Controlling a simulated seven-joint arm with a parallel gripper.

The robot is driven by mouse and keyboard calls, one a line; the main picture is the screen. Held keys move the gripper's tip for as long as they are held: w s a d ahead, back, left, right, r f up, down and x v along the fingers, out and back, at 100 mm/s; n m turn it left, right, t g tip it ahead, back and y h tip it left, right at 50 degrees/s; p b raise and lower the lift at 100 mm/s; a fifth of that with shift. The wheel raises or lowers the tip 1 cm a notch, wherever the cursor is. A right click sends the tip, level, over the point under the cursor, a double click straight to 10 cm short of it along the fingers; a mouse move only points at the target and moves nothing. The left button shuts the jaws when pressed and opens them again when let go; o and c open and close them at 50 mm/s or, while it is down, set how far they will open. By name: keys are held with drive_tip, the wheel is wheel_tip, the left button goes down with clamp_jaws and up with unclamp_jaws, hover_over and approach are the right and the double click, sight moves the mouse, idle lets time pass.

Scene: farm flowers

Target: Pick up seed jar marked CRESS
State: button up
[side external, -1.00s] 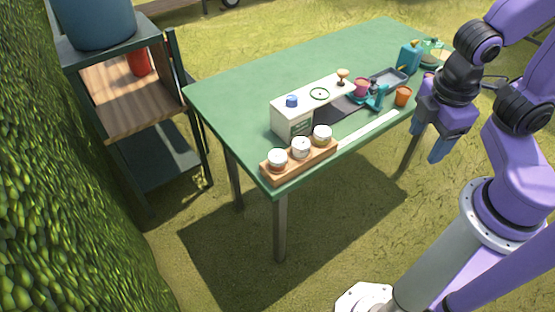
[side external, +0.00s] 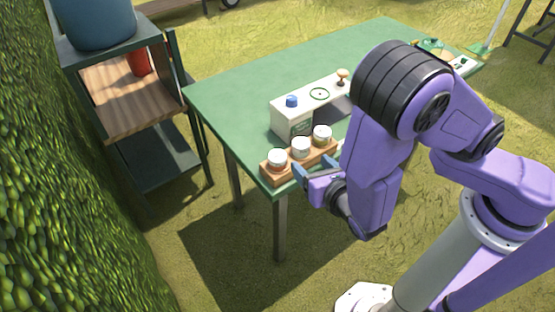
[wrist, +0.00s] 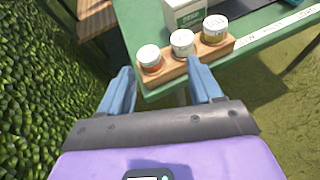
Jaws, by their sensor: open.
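Three small white-lidded seed jars stand in a row in a wooden rack (side external: 275,179) at the table's near corner. The left jar (wrist: 150,59) has reddish-orange contents, the middle jar (wrist: 182,43) looks pale, and the right jar (wrist: 214,30) looks yellowish. I cannot read a CRESS marking on any of them. My gripper (side external: 314,167) is open and empty, just in front of the rack on its near side. In the wrist view its two blue fingers (wrist: 160,70) point toward the rack, spread roughly across the left and middle jars, with nothing between them.
A cream box-shaped machine (side external: 292,123) with a blue knob stands right behind the rack. The green table (side external: 235,100) is clear to the left and back. A wooden shelf unit (side external: 125,105) and hedge (side external: 60,190) stand at left. My arm hides the table's right part.

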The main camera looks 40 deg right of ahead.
sight(278, 157)
drive_tip(key=w+f, duration=0.2)
drive_tip(key=w, duration=0.1)
drive_tip(key=w+f+n+y, duration=0.1)
drive_tip(key=w+f, duration=0.1)
drive_tip(key=w, duration=0.2)
drive_tip(key=w+f+n, duration=0.1)
drive_tip(key=w+f, duration=0.1)
drive_tip(key=w, duration=0.1)
drive_tip(key=shift+w+a+f, duration=0.15)
drive_tip(key=shift+w+f, duration=0.05)
drive_tip(key=shift+f, duration=0.15)
drive_tip(key=shift+y, duration=0.3)
drive_tip(key=shift+f+x, duration=0.25)
drive_tip(key=shift+x, duration=2.3)
drive_tip(key=shift+s, duration=0.1)
drive_tip(key=c, duration=0.7)
drive_tip(key=shift+r, duration=0.15)
